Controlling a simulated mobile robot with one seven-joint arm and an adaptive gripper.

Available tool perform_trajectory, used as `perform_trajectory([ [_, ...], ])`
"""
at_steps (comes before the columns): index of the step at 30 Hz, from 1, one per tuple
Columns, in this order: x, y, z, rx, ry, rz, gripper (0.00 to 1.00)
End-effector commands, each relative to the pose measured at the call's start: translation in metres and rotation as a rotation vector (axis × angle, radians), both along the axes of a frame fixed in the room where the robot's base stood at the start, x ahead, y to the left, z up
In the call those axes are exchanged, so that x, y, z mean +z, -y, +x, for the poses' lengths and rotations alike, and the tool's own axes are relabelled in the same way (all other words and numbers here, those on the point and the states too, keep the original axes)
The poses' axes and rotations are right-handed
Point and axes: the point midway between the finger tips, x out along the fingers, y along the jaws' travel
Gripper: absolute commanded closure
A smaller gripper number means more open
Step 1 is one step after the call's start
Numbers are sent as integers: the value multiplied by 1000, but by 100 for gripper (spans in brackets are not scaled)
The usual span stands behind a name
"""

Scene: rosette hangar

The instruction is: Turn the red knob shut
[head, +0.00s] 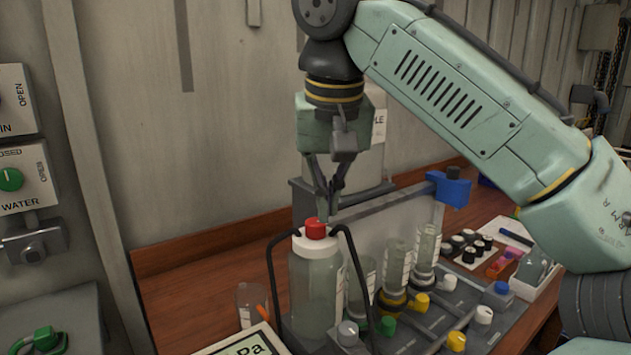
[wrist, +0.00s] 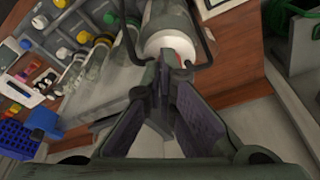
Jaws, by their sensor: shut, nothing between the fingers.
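The red knob (head: 316,229) sits on the white cap of a clear bottle (head: 315,285) in the head view. In the wrist view a sliver of the red knob (wrist: 186,60) shows beside my fingertips, and the rest is hidden behind them. My gripper (head: 331,204) points down just above and slightly right of the knob. Its fingers are shut with nothing between them; they also show in the wrist view (wrist: 166,75). I cannot tell whether the tips touch the knob.
Black hoses (head: 357,265) arch beside the bottle. A grey rack (head: 430,320) with vials and coloured knobs stands to the right. A white tray (head: 541,287) with small parts lies beyond. A WATER panel (head: 30,192) with a green knob is on the left wall.

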Motion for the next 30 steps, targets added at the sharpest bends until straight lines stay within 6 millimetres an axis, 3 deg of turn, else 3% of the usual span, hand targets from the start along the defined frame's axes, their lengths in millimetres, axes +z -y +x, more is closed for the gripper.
perform_trajectory([
  [3,-18,0,0,2,0,0,100],
  [9,-32,-1,0,2,1,0,100],
  [30,-37,-1,1,2,-5,-3,100],
])
